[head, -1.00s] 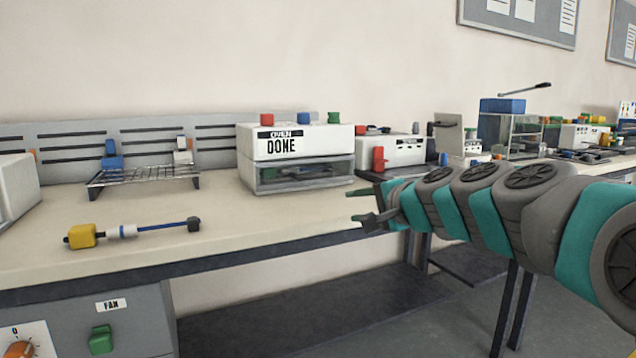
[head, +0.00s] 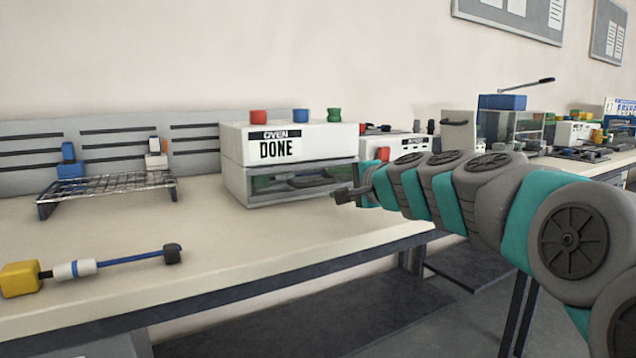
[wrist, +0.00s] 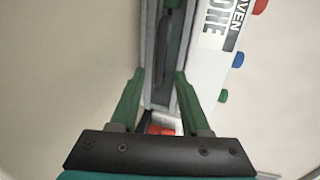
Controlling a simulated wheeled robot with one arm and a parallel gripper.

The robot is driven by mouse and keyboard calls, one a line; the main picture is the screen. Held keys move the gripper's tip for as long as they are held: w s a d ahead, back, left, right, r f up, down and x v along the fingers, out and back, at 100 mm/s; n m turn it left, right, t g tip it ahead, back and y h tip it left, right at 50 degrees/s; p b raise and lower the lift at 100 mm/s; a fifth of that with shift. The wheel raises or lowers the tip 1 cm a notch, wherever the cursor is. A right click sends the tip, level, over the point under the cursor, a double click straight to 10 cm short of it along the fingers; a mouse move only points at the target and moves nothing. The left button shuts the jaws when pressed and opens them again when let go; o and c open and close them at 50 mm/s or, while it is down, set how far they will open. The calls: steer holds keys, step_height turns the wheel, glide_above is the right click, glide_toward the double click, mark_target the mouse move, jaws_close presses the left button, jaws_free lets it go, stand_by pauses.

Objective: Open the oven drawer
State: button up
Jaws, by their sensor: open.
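The oven (head: 290,145) is a white box on the bench, labelled "OVEN" and "DONE", with red, blue and green knobs on top. Its drawer (head: 235,187) is the lower part, with a dark window in front, and looks shut. My gripper (head: 347,195) is in front of the drawer's right end in the head view. In the wrist view my gripper (wrist: 158,75) is open, its green fingers apart with nothing seen held between them. The oven (wrist: 215,50) and the drawer front (wrist: 165,90) show beyond the fingers. I cannot tell whether they touch.
A wire rack (head: 110,186) stands on the bench left of the oven. A yellow-handled tool (head: 85,268) lies near the front edge. Another white machine (head: 395,145) stands behind my arm. The bench (head: 240,245) in front of the oven is clear.

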mark_target(323, 183)
steer(key=shift+x, duration=3.45)
jaws_close()
steer(key=shift+f, duration=0.1)
